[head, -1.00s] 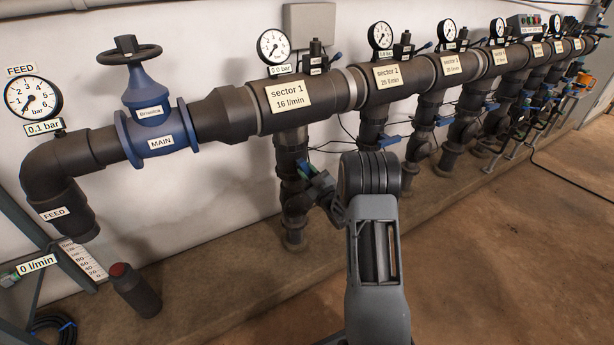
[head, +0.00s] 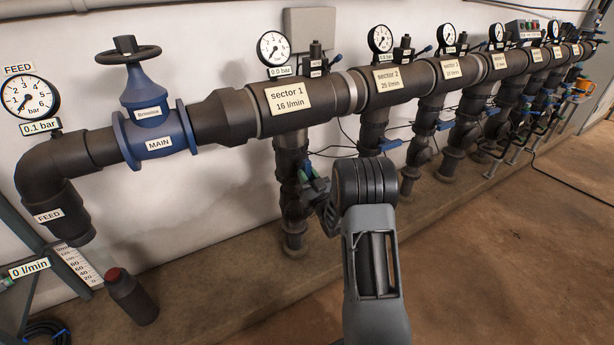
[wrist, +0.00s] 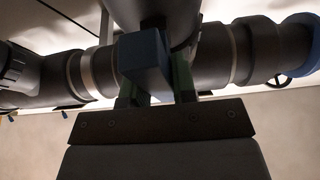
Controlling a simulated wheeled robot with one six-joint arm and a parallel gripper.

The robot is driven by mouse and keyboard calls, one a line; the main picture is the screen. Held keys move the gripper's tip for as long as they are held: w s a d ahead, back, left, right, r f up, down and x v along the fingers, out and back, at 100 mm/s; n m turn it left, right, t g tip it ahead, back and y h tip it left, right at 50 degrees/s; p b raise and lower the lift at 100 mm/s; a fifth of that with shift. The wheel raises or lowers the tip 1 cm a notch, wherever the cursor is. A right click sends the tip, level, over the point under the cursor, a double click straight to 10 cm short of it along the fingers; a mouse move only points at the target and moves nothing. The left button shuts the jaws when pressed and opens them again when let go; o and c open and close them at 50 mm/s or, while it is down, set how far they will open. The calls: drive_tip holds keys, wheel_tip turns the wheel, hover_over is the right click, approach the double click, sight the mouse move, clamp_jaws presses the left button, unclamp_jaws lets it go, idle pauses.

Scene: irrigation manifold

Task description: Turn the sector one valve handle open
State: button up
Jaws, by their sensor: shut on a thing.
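The sector 1 branch pipe (head: 292,215) drops below the label "sector 1, 16 l/min" (head: 288,97). Its blue valve handle (head: 308,169) shows only as a small patch at the pipe's right side. In the wrist view the blue handle (wrist: 145,62) is large and sits between green fingers. My gripper (head: 314,184) is shut on this handle, and it also shows in the wrist view (wrist: 156,84). My wrist hides part of the area right of the pipe. The sector 1 gauge (head: 274,48) is labelled 0.0 bar.
The blue MAIN valve (head: 155,130) with its dark handwheel stands to the left. The FEED gauge (head: 29,97) is labelled 0.1 bar. The sector 2 branch (head: 374,130) and its blue handle (head: 389,145) are close on the right. Open floor (head: 500,250) lies at the right.

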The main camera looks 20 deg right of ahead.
drive_tip(key=o, duration=0.9)
drive_tip(key=p+v, duration=0.2)
drive_tip(key=v, duration=1.1)
drive_tip(key=shift+s+d+f, duration=0.1)
drive_tip(key=shift+s+f, duration=0.15)
drive_tip(key=shift+s, duration=0.1)
